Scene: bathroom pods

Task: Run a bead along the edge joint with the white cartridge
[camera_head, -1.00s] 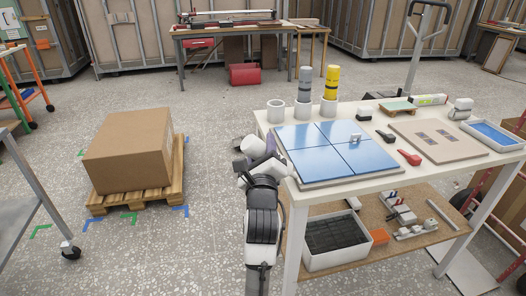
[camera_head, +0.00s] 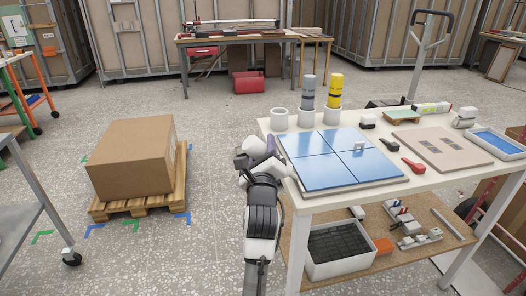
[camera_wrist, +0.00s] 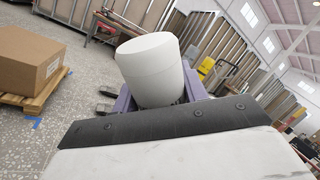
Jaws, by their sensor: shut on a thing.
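My gripper (camera_head: 247,161) is at the left of the white worktable (camera_head: 330,199), beside its near left corner. It is shut on the white cartridge (camera_wrist: 150,65), a plain cylinder that fills the middle of the wrist view between purple jaws. In the head view the white cartridge (camera_head: 254,145) is small and partly hidden by the gripper. The blue tile panel (camera_head: 325,172), with tiles meeting at thin joints, lies on the table to the right of the gripper. I cannot tell which line is the edge joint. The cartridge's tip is not clear.
White cups (camera_head: 279,119) stand at the table's back left; the left one looks empty, the others hold a grey cartridge (camera_head: 307,92) and a yellow cartridge (camera_head: 335,88). A red-handled tool (camera_head: 412,166) and a beige board (camera_head: 444,148) lie right. A boxed pallet (camera_head: 137,205) stands left.

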